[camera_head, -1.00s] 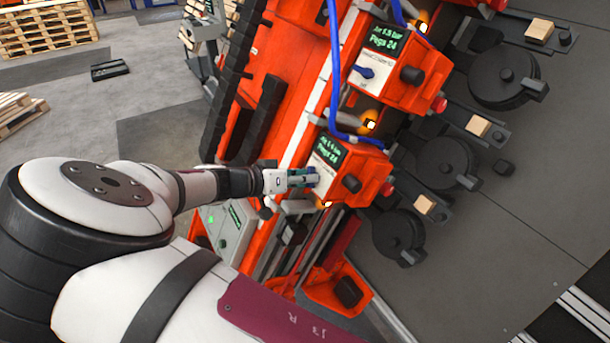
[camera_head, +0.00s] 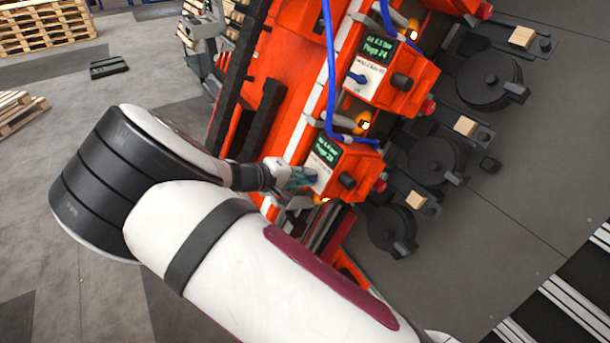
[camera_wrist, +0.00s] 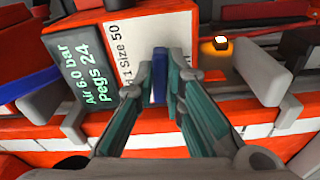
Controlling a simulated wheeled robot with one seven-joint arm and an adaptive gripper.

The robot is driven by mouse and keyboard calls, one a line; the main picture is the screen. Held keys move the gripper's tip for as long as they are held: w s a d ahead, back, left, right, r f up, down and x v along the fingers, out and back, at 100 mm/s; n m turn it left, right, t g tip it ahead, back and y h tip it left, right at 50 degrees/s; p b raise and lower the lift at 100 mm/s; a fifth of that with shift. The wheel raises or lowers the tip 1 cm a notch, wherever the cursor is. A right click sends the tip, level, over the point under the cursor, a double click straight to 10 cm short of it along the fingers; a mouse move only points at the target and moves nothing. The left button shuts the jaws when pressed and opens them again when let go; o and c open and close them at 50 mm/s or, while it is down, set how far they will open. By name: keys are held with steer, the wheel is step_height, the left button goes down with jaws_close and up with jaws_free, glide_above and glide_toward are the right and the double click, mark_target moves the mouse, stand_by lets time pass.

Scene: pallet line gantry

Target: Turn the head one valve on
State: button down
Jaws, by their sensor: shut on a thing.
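The head one unit (camera_head: 347,165) is an orange box with a green-lettered display and a white label face, at the lower end of the row in the head view. In the wrist view its display (camera_wrist: 84,75) reads "Air 6.0 bar, Pegs 24". A blue valve handle (camera_wrist: 160,78) stands out from the white label plate. My gripper (camera_wrist: 160,92) is shut on this handle, one finger on each side. In the head view my gripper (camera_head: 306,178) meets the label face, and the handle is mostly hidden there.
A second orange unit (camera_head: 397,75) with its own blue handle (camera_head: 357,78) sits above. Blue hoses (camera_head: 331,70) run close by. An amber lamp (camera_wrist: 221,44) glows beside the held valve. Dark discs (camera_head: 437,160) and wooden blocks lie to the right.

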steer(key=shift+n, duration=0.6)
steer(key=c, duration=1.7)
jaws_free()
steer(key=shift+o, duration=0.2)
steer(key=v, duration=1.2)
steer(key=shift+r, duration=0.1)
